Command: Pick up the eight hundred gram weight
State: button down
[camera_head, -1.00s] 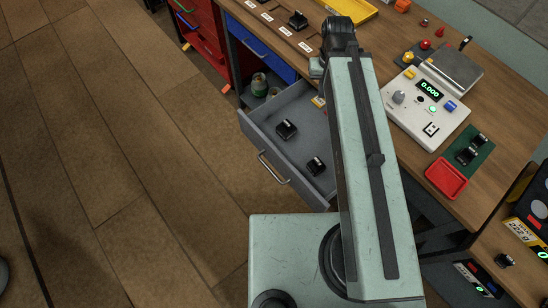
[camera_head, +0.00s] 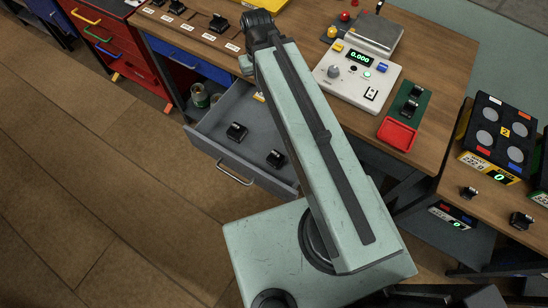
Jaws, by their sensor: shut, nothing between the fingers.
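Several small black weights are in view, and their markings are too small to read, so I cannot tell which is the eight hundred gram one. Two weights, one left (camera_head: 237,131) and one right (camera_head: 276,158), lie apart in the open grey drawer (camera_head: 222,153). Another weight (camera_head: 218,23) stands by the white labels at the back of the bench. Weights (camera_head: 410,107) also stand on the green mat (camera_head: 398,118). Two more, a smaller (camera_head: 470,192) and a larger (camera_head: 521,221), are on the right-hand table. My gripper cannot be made out; my arm's upper link crosses the middle of the view.
The white scale unit (camera_head: 345,85) reads 0.000 beside a metal plate (camera_head: 374,33). A red tray (camera_head: 397,134) is at the bench's front edge. A black box with round pads (camera_head: 497,138) stands at right. The floor at left is clear.

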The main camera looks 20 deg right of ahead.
aim_at(275, 159)
jog(key=u, duration=0.5)
jog(key=k, duration=1.95)
jog(key=u, duration=1.25)
jog(key=i, duration=1.5)
jog(key=u, duration=0.05)
